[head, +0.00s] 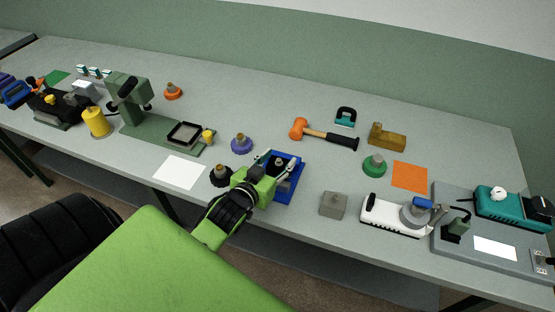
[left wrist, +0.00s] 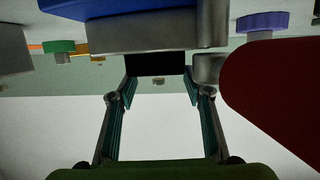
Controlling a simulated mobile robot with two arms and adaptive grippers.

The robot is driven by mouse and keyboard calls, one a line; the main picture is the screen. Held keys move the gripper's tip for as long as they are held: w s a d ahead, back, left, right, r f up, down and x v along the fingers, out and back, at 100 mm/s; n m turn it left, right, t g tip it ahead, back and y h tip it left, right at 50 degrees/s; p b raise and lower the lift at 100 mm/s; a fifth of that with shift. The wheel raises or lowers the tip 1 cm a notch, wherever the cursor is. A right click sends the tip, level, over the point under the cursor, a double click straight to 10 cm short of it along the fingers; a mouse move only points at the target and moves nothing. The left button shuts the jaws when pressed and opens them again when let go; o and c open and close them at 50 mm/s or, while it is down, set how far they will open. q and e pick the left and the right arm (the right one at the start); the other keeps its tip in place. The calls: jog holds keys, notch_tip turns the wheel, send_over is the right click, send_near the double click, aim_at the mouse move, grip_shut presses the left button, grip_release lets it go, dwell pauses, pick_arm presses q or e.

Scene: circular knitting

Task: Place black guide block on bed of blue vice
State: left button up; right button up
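The blue vice (head: 297,185) stands near the table's front edge, with grey metal parts on it. Its blue underside or base fills the top of the left wrist view (left wrist: 120,8), with a grey part beside it (left wrist: 140,34). My left gripper (head: 272,164) reaches over the vice from the front left. In the left wrist view its two fingers (left wrist: 160,88) are spread apart. A black block, seemingly the guide block (left wrist: 155,64), shows just beyond the fingertips, against the grey vice part. I see no clear finger contact with it. My right gripper is not in view.
A black-based knob (head: 220,176) and a purple-based knob (head: 241,143) stand left of the vice. A grey block (head: 333,204) stands to its right, an orange hammer (head: 322,133) behind. A large dark red shape (left wrist: 275,95) is close in the left wrist view.

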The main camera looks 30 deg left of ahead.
pick_arm(q)
jog(key=shift+o, duration=1.3)
jog(key=shift+r, duration=0.15)
jog(key=shift+s, duration=0.35)
jog(key=b+v, duration=0.2)
jog(key=v, duration=0.9)
jog(key=shift+s, duration=0.2)
